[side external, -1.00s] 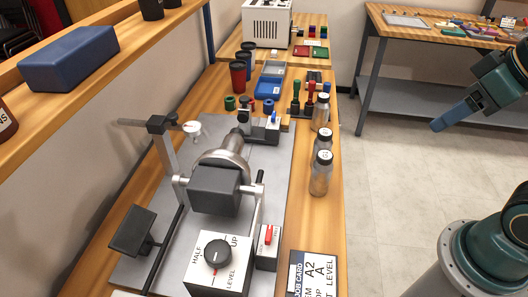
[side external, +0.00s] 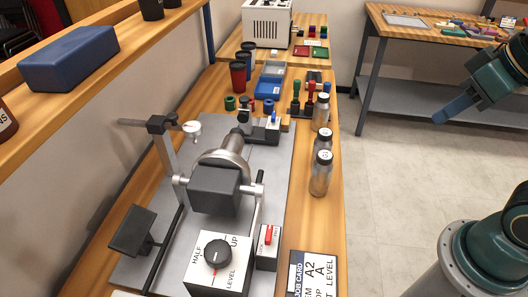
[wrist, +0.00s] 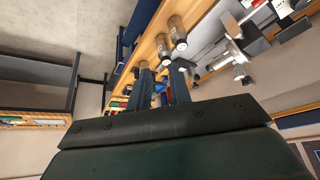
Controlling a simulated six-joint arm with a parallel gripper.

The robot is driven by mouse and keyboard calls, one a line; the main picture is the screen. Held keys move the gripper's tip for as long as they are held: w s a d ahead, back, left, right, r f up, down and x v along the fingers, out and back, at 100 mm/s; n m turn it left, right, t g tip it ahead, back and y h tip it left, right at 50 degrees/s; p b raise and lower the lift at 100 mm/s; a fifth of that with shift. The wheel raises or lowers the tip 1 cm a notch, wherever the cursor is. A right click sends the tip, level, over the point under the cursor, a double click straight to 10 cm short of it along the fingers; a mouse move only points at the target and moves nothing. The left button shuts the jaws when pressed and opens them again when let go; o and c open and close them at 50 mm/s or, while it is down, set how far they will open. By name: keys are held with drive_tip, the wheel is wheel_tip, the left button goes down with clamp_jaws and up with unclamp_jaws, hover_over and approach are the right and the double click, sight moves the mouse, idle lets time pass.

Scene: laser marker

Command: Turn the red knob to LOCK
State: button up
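The red knob (side external: 268,235) sits on a small box with a white top face, at the front right of the grey machine plate. Its lettering is too small to read. It points roughly along the length of the box. My gripper (side external: 441,117) is in the air over the floor at the right, well away from the bench and the knob. In the wrist view its two fingers (wrist: 160,75) stand apart with nothing between them.
A black dial (side external: 217,253) on a white-topped box stands left of the red knob. The black clamp head (side external: 215,190) is behind it. Metal bottles (side external: 321,173) line the bench's right edge. A job card (side external: 313,272) lies in front. Open floor separates my arm from the bench.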

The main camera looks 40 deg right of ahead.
drive_tip(key=w+a+m+g, duration=0.2)
drive_tip(key=w+a, duration=0.3)
drive_tip(key=m+g, duration=0.3)
drive_tip(key=m, duration=0.4)
hover_over(269, 233)
wheel_tip(269, 233, down, 8)
drive_tip(key=shift+f, duration=0.15)
drive_tip(key=shift+f, duration=0.15)
wheel_tip(269, 233, down, 14)
drive_tip(key=shift+r, duration=0.25)
clamp_jaws()
